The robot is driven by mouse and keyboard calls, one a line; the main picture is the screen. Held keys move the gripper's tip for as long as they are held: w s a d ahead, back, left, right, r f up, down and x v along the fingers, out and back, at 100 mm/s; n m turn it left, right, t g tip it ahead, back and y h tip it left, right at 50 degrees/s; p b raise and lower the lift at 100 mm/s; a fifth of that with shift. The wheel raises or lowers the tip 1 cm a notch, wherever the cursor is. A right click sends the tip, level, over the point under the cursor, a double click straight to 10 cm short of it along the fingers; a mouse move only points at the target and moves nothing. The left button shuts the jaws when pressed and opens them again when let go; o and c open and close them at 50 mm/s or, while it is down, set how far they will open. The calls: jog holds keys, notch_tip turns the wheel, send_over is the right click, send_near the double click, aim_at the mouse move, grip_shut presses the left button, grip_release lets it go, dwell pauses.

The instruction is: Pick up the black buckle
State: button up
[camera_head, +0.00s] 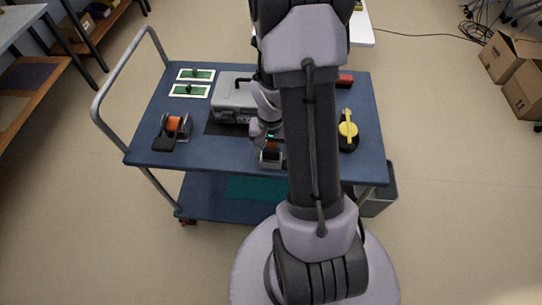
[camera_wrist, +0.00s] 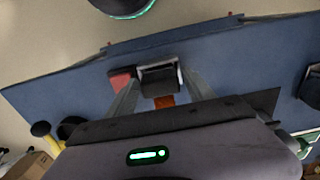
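In the wrist view, a dark block with pale silvery edges (camera_wrist: 160,77), which looks like the black buckle, lies on the blue cart top between the tips of my gripper (camera_wrist: 160,82). A small orange piece (camera_wrist: 165,101) shows beside it, between the fingers. The fingers are apart, one on each side; I cannot tell whether they touch the block. In the head view the dark block (camera_head: 270,159) is near the cart's front edge, just left of my arm, with my gripper (camera_head: 270,144) over it. My arm hides part of the cart top there.
A red item (camera_wrist: 122,82) lies close beside the block. The blue cart (camera_head: 230,157) also carries a grey case (camera_head: 233,99), an orange-and-black tape dispenser (camera_head: 172,131), green boards (camera_head: 190,90) and a yellow-and-black item (camera_head: 348,130). A bin (camera_head: 379,190) stands beside the cart.

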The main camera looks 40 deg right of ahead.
jog(key=c, duration=1.1)
jog(key=shift+r, duration=0.1)
